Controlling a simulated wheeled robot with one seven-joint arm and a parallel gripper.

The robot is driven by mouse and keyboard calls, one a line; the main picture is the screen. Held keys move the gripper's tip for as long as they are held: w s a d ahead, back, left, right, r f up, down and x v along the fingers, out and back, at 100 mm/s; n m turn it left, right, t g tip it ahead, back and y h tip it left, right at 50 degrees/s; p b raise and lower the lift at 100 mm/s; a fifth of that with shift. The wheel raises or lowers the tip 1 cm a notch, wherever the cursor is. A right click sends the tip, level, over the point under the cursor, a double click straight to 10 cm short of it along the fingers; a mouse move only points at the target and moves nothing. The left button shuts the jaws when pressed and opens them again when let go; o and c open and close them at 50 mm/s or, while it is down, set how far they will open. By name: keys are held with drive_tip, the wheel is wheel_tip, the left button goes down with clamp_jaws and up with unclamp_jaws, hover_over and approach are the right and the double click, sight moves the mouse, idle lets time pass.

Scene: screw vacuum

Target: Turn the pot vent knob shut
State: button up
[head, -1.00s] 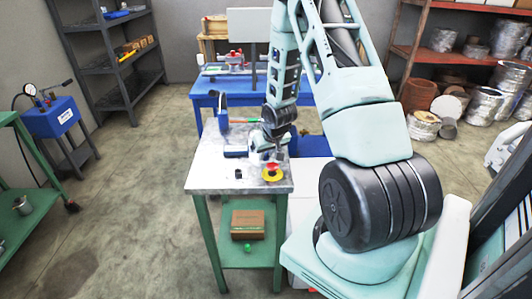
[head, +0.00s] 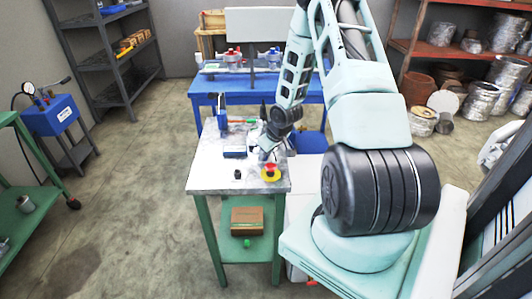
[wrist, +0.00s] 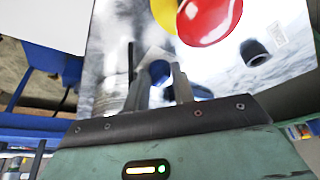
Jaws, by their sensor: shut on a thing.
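My gripper (head: 264,153) is low over the right side of the metal-topped bench (head: 205,178). In the wrist view its two fingers (wrist: 162,84) are close around a small blue-grey part (wrist: 160,72). I cannot tell for certain that this part is the pot vent knob; the fingers hide much of it. A yellow disc with a red top (head: 271,172) sits at the bench's front right corner, apart from the gripper; it also shows at the top of the wrist view (wrist: 208,18). The pot itself cannot be made out clearly.
A short black cylinder (head: 237,174) stands near the front edge; it also shows in the wrist view (wrist: 255,54). A blue block (head: 235,151) lies farther back. Behind is a blue table (head: 205,86). A brown box (head: 247,221) rests on the lower shelf.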

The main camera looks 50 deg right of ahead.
drive_tip(key=o, duration=1)
drive_tip(key=shift+d, duration=0.1)
